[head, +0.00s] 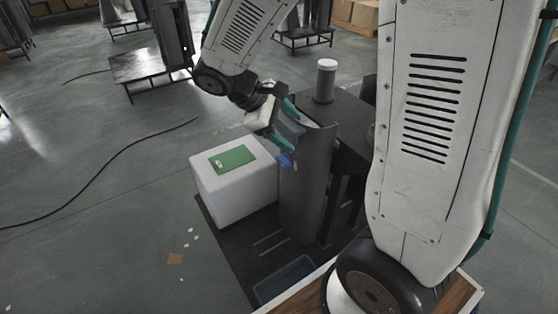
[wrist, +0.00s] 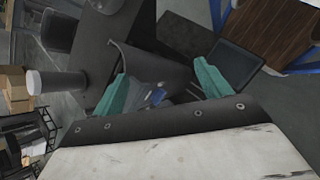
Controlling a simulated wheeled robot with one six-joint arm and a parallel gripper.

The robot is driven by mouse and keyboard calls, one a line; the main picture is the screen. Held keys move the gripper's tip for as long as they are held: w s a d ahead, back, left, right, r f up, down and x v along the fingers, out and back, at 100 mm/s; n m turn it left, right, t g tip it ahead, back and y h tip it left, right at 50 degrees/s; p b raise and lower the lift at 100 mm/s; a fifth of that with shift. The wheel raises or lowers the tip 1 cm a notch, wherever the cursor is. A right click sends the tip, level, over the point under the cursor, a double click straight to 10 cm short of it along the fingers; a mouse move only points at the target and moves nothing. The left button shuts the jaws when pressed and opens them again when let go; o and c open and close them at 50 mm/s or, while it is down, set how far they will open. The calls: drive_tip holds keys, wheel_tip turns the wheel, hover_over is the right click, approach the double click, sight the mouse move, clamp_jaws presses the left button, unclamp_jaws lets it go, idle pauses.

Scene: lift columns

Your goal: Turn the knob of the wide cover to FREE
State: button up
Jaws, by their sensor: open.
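A dark grey lift column stands on a dark floor plate, with a wide curved cover (head: 305,190) on its near side. A small blue knob (head: 285,160) shows near the cover's upper left edge. The blue knob also shows in the wrist view (wrist: 157,97), between my two teal fingers. My gripper (head: 286,122) is beside the top of the cover, with its fingers apart and nothing held. In the wrist view my gripper (wrist: 165,82) has one finger on each side of the knob's direction. I cannot tell whether a finger touches the cover. The knob's markings and setting are too small to read.
A white box (head: 235,195) with a green panel (head: 232,160) stands left of the column. A white-capped cylinder (head: 325,80) rises behind it. A dark blue tray (head: 284,280) lies in front. A black cable (head: 100,170) crosses open floor at left.

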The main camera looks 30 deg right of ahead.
drive_tip(key=w+f+n+h, duration=0.45)
drive_tip(key=w+f, duration=0.25)
drive_tip(key=f, duration=0.2)
drive_tip(key=n+t+h, duration=0.1)
drive_tip(key=n+t, duration=0.2)
drive_tip(key=n, duration=0.3)
approach(282, 160)
drive_tip(key=d, duration=0.1)
drive_tip(key=x, duration=0.8)
drive_tip(key=shift+a+f, duration=0.15)
drive_tip(key=c, duration=1)
